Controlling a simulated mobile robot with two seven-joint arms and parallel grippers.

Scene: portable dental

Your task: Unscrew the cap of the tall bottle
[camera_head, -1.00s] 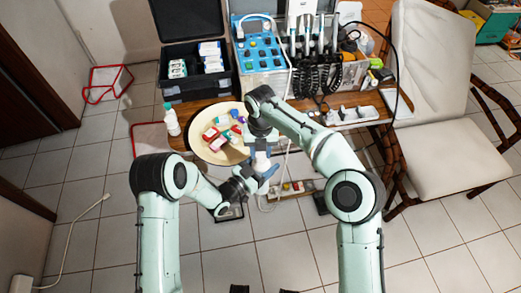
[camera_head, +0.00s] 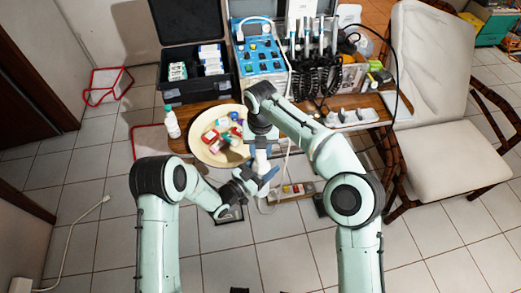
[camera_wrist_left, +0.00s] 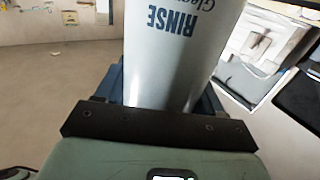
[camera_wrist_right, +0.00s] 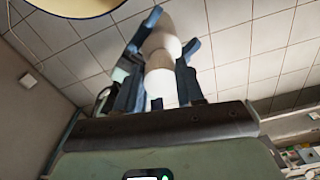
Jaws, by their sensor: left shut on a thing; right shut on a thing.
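The tall white bottle (camera_head: 262,160) is held upside-down-looking text toward me in the left wrist view, where its body (camera_wrist_left: 180,50) reads "RINSE". My left gripper (camera_head: 262,178) is shut on the body, low in front of the table. My right gripper (camera_head: 262,140) comes from above and is shut on the white cap (camera_wrist_right: 159,86) at the bottle's top. In the right wrist view the bottle body (camera_wrist_right: 162,42) lies beyond the cap, between the left gripper's blue fingers. Whether the cap has parted from the neck is unclear.
A round tray (camera_head: 204,153) with several small coloured items lies on the table behind the grippers. Another white bottle (camera_head: 172,124) stands left of it. A black case (camera_head: 195,92), a blue-topped unit (camera_head: 258,60) and hoses are behind. A chair (camera_head: 440,130) stands right.

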